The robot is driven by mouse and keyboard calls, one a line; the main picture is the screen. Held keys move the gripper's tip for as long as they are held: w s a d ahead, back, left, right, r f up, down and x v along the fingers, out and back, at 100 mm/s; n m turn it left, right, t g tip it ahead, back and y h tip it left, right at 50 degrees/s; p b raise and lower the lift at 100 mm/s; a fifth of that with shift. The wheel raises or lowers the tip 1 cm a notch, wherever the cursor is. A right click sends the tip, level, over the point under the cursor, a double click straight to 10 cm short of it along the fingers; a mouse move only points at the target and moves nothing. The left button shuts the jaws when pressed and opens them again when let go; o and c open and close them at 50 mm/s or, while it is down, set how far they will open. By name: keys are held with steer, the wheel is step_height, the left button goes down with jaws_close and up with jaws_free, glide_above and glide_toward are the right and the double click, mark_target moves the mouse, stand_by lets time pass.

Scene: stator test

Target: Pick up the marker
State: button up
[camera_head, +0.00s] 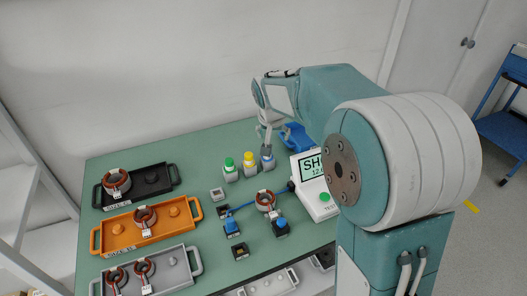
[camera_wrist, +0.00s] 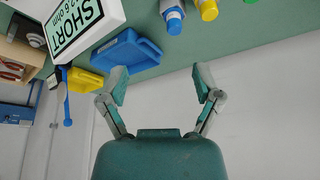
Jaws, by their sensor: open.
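No separate pen-shaped marker is clear. Three small white upright bodies with coloured caps stand on the green table: green-capped (camera_head: 230,166), yellow-capped (camera_head: 250,161) and blue-capped (camera_head: 267,160). I cannot tell which one is the marker. In the wrist view they show at the top edge, blue-capped (camera_wrist: 172,15), yellow-capped (camera_wrist: 207,9) and green-capped (camera_wrist: 251,3). My gripper (camera_wrist: 162,82) is open and empty, its two fingers spread apart. In the head view my gripper (camera_head: 267,127) is above the table's back edge, just behind and over the blue-capped one.
A tester with a "SHORT" screen (camera_head: 322,198) and a blue bin (camera_head: 297,138) stand right of the capped bodies. Black (camera_head: 150,174), orange (camera_head: 118,237) and grey (camera_head: 178,268) trays line the left. A copper-wound ring (camera_head: 265,200) sits mid-table. A wall stands behind.

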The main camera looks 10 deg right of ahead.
steer(key=w+f, duration=0.6)
steer(key=w, duration=0.1)
glide_above(267, 160)
steer(key=f, duration=0.3)
steer(key=shift+s+a+f, duration=0.3)
steer(key=shift+f, duration=0.1)
steer(key=shift+w+d+f, duration=0.2)
steer(key=shift+d+f, duration=0.05)
steer(key=shift+f, duration=0.35)
steer(key=x, duration=0.4)
steer(key=shift+f, duration=0.25)
steer(key=shift+w+a+f, duration=0.1)
steer(key=shift+f, duration=0.1)
jaws_close()
